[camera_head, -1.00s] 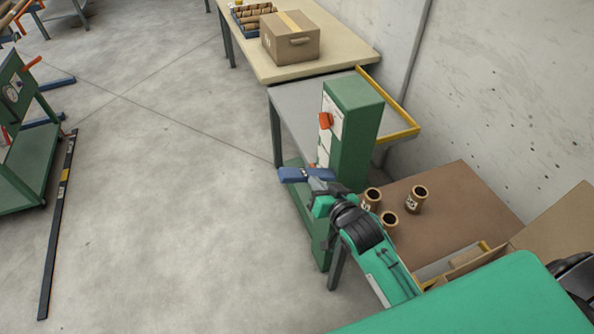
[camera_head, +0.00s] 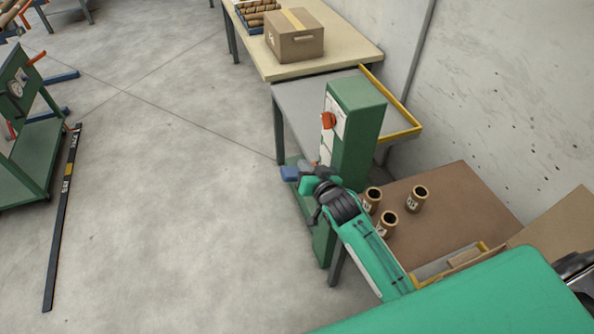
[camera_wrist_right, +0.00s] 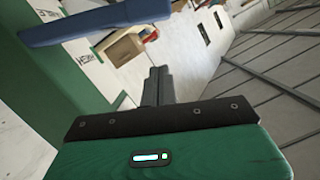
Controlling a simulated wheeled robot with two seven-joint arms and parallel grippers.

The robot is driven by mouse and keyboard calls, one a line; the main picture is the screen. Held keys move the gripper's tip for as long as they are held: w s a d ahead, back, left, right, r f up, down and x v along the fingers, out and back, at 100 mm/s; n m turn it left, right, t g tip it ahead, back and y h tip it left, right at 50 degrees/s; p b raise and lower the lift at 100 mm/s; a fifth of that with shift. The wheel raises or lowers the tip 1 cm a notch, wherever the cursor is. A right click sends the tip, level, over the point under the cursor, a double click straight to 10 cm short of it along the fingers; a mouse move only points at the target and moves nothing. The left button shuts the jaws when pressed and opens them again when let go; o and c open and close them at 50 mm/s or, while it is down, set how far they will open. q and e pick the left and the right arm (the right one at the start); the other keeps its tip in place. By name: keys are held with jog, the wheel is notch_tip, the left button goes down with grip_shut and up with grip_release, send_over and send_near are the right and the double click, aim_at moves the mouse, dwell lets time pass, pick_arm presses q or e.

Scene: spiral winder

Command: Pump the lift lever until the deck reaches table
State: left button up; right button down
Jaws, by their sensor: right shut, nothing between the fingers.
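The blue lift lever (camera_head: 290,173) sticks out beside the lower part of the green lift column (camera_head: 360,130); my gripper hides much of it. In the right wrist view the blue bar (camera_wrist_right: 95,22) crosses the top left, beyond my fingertips, with a visible gap in the picture. My right gripper (camera_head: 306,167) is shut and empty at the lever; its closed fingers show in the wrist view (camera_wrist_right: 158,82). The grey deck (camera_head: 298,100) with a yellow edge lies beside the wooden table (camera_head: 345,55), seeming slightly lower. My left gripper is not in view.
A cardboard box (camera_head: 295,38) and a tray of brown rolls (camera_head: 258,14) are on the table. Several brown tubes (camera_head: 388,222) stand on a brown surface at right. A green machine (camera_head: 30,150) stands at far left.

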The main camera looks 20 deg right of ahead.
jog(key=shift+w+a+f+p, duration=0.2)
jog(key=shift+w+a+f, duration=0.15)
jog(key=shift+f, duration=0.35)
jog(key=shift+w+a+f+p, duration=0.15)
jog(key=shift+w+a+f, duration=0.15)
jog(key=shift+f, duration=0.4)
jog(key=shift+w+a+f+p, duration=0.25)
jog(key=shift+w+f, duration=0.1)
jog(key=shift+f, duration=0.35)
